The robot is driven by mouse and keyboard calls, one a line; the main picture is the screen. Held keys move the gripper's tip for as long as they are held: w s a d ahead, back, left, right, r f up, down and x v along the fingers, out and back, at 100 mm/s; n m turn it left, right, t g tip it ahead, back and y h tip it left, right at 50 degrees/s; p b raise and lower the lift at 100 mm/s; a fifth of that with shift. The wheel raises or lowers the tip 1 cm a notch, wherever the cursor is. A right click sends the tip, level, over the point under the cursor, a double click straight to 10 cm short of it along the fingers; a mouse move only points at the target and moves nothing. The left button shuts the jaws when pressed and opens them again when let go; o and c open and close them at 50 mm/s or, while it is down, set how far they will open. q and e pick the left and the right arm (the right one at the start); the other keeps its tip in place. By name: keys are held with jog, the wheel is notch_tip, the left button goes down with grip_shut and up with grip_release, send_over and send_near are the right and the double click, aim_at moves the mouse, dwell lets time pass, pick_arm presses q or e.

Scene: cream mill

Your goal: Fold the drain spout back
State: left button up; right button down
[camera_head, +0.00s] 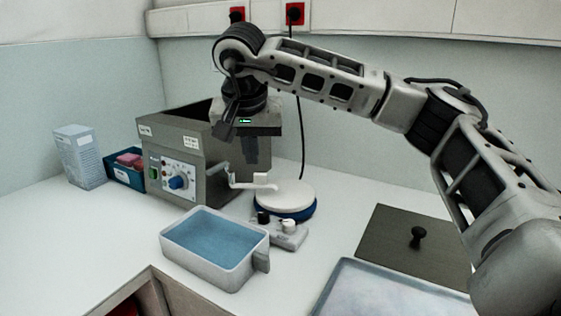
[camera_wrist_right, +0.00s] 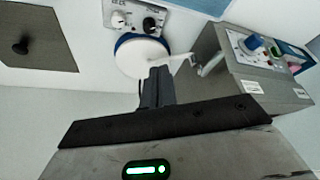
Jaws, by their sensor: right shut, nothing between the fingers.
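The drain spout (camera_head: 240,183) is a thin pale bent pipe on the lower front right of the grey metal bath (camera_head: 208,150). It points out to the right, and its end block reaches the round white plate. In the right wrist view the spout (camera_wrist_right: 184,60) runs from the bath toward the plate, partly close behind my fingers. My right gripper (camera_head: 251,165) hangs fingers down beside the bath's right wall, above and behind the spout. Its dark fingers (camera_wrist_right: 157,85) are shut and empty. I cannot tell whether they touch the spout. My left gripper is not in view.
A round white plate on a blue base (camera_head: 290,195) stands right of the bath. A dark lid with a knob (camera_head: 388,238) lies right, near a tray (camera_head: 345,275). A blue box (camera_head: 122,180) stands left.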

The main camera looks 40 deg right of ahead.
aim_at(258, 174)
jog(key=x, duration=0.8)
jog(key=shift+d+f+p, duration=0.15)
jog(key=shift+f+p, duration=0.1)
jog(key=shift+p, duration=0.1)
jog(key=w+d, duration=0.1)
jog(key=w+d+p, duration=0.1)
jog(key=shift+w+f, duration=0.25)
jog(key=shift+w, duration=0.05)
jog(key=shift+w+d, duration=0.35)
jog(key=shift+d, duration=0.15)
